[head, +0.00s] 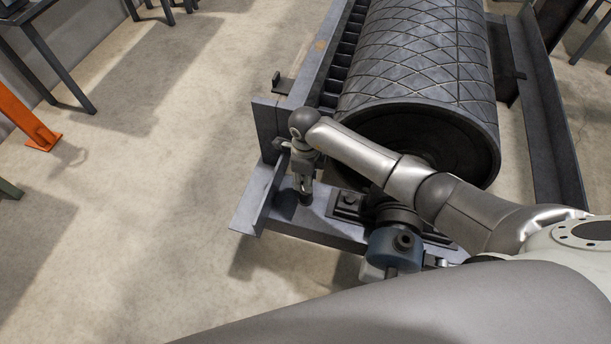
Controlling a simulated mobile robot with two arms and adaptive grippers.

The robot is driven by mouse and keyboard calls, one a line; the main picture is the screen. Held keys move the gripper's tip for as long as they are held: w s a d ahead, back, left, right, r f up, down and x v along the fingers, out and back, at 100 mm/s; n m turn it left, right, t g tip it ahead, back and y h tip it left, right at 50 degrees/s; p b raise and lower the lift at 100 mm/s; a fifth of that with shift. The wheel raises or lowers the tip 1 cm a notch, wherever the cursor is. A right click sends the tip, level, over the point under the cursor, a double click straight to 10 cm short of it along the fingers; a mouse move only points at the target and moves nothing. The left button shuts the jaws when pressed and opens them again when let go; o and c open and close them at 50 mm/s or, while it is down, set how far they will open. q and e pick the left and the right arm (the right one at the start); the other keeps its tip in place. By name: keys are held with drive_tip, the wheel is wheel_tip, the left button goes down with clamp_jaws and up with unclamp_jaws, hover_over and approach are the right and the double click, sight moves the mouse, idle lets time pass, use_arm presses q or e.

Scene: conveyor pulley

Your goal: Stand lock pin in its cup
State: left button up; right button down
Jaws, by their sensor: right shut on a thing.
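My right gripper (304,190) reaches down over the left end of the grey steel frame's front plate. It is shut on a small dark piece (305,199), probably the lock pin, which is mostly hidden by the fingers. I cannot tell whether the piece touches the plate or a cup below it. The cup cannot be made out clearly; the area under the gripper is dark and small. My left gripper is not in view.
A large pulley (420,60) with diamond-patterned lagging lies in the steel frame (262,195). A bearing block (348,202) and a blue-grey cylinder (396,246) sit right of the gripper. An orange stand (28,122) is far left. The floor between is clear.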

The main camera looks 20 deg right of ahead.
drive_tip(key=shift+f, duration=0.15)
drive_tip(key=c, duration=1)
unclamp_jaws()
drive_tip(key=shift+o, duration=0.2)
drive_tip(key=shift+r, duration=2.5)
